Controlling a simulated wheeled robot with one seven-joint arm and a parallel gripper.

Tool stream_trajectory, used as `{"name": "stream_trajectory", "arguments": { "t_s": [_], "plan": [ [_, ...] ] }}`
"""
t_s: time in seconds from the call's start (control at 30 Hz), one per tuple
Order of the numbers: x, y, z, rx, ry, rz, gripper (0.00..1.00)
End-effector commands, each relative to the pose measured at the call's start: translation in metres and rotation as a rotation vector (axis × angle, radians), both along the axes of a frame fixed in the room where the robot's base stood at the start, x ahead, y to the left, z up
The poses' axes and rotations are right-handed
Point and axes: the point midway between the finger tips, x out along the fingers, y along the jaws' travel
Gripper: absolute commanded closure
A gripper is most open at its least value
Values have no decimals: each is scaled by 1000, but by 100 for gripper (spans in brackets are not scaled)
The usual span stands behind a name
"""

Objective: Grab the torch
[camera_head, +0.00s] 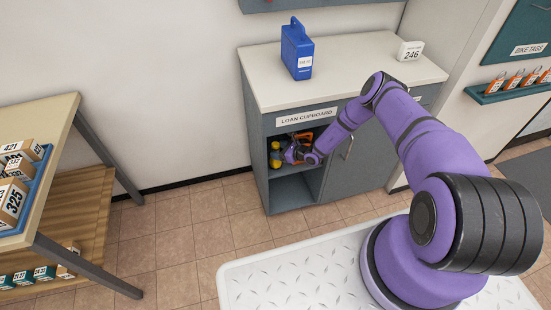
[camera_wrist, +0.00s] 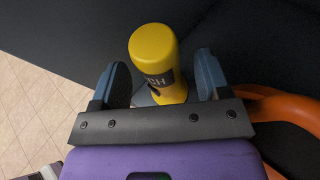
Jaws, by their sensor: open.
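In the head view the yellow torch (camera_head: 275,155) is at the left of the open upper compartment of the loan cupboard (camera_head: 287,190). My gripper (camera_head: 287,154) reaches into that compartment beside it.
An orange object (camera_wrist: 275,107) lies close on the right of my gripper; it also shows in the compartment (camera_head: 301,136). The cupboard's dark walls are close around. A parcel table (camera_head: 55,130) is at left.

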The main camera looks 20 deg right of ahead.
Motion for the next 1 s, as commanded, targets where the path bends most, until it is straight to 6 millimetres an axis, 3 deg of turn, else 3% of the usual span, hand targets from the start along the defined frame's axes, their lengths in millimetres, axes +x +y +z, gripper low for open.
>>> {"name": "stream_trajectory", "arguments": {
  "t_s": [0.17, 0.43, 0.73, 1.0],
  "plan": [
    [12, 12, -6, -1, 0, 0, 30],
    [13, 13, -7, -1, 1, 0, 30],
    [13, 13, -7, 0, 0, 0, 99],
    [14, 13, -6, 0, 0, -1, 100]
  ]
}}
